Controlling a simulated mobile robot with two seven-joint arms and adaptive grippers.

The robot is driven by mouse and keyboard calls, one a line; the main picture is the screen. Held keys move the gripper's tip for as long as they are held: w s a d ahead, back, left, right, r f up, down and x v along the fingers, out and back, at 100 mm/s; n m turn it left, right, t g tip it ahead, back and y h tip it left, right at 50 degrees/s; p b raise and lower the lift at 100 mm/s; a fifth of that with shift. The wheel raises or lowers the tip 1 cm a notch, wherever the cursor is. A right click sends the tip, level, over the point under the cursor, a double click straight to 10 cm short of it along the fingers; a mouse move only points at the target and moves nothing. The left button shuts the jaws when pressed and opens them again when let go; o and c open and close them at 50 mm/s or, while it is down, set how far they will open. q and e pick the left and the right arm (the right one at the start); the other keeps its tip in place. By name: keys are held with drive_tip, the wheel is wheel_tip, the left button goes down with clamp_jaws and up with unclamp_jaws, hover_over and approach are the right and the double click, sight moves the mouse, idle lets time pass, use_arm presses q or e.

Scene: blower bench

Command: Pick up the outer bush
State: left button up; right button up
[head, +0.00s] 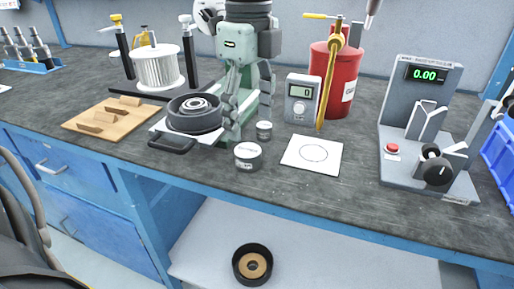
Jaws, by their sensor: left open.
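My left gripper (249,117) is grey-green and hangs from the top of the head view, fingers down and open. Two short grey cylinders with pale tops stand on the dark bench: the smaller one (264,131) is just below and right of the fingertips, and the larger one (248,156) is nearer the bench front. I cannot tell which is the outer bush. Neither is visibly gripped. A dark round housing with inner rings (194,112) sits left of the gripper on a pale plate with a black handle. My right gripper is not in view.
A white card with a circle (312,155), a grey meter (302,98) and a red cylinder (335,80) stand to the right. A gauge stand (420,130) is farther right. A wooden board (110,118) lies left. A black ring (252,264) is on the lower shelf.

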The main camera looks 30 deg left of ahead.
sight(248, 150)
use_arm(q)
drive_tip(key=f, duration=0.5)
drive_tip(key=shift+s+a+f+p, duration=0.2)
drive_tip(key=shift+s+f+p, duration=0.1)
drive_tip(key=shift+f+p, duration=0.1)
drive_tip(key=shift+f, duration=0.35)
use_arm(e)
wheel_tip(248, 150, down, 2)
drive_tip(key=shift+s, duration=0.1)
use_arm(q)
drive_tip(key=shift+c, duration=0.3)
drive_tip(key=c, duration=1.4)
drive_tip(key=shift+w, duration=0.1)
